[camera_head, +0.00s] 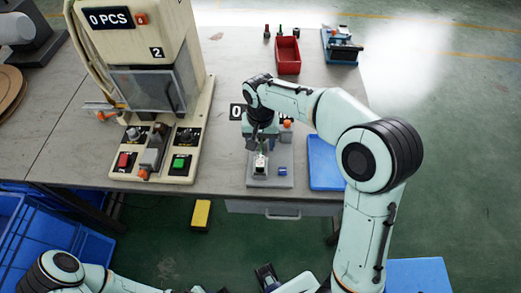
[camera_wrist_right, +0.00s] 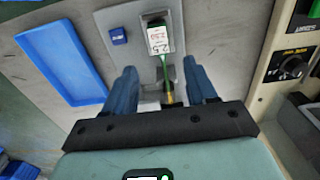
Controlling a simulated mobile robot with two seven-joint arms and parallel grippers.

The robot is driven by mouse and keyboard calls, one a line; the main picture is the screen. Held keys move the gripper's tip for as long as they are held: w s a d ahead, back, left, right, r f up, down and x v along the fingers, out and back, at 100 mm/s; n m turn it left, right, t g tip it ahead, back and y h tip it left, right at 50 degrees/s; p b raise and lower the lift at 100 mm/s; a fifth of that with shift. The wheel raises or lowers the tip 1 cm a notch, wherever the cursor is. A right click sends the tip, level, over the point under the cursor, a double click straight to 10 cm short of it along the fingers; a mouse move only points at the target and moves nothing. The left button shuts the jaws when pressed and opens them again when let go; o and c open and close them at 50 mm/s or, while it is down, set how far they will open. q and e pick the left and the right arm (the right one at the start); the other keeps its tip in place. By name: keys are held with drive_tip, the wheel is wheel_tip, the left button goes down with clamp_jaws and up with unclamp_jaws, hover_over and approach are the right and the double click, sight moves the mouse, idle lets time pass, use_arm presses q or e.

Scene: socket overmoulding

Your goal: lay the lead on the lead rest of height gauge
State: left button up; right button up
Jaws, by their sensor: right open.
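The height gauge (camera_head: 283,183) is a grey fixture at the front edge of the table, with a small blue block (camera_wrist_right: 119,36) on its base. The lead (camera_wrist_right: 168,97) shows in the right wrist view as a green and brass-coloured piece with a white label marked 2.5, at the gauge. My right gripper (camera_wrist_right: 162,78) is open, its two blue fingers on either side of the lead and apart from it. In the head view the right gripper (camera_head: 262,143) is over the gauge and hides part of it. My left arm shows at the bottom left; its fingers cannot be made out.
A press (camera_head: 143,45) with red and green buttons stands left of the gauge. A blue tray (camera_head: 325,165) lies close on the gauge's right. A red bin (camera_head: 288,56) and a blue device (camera_head: 341,48) stand at the back. The table between press and bin is mostly clear.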

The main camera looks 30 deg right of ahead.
wheel_tip(320, 180, up, 4)
drive_tip(key=shift+r, duration=0.1)
idle(0.7)
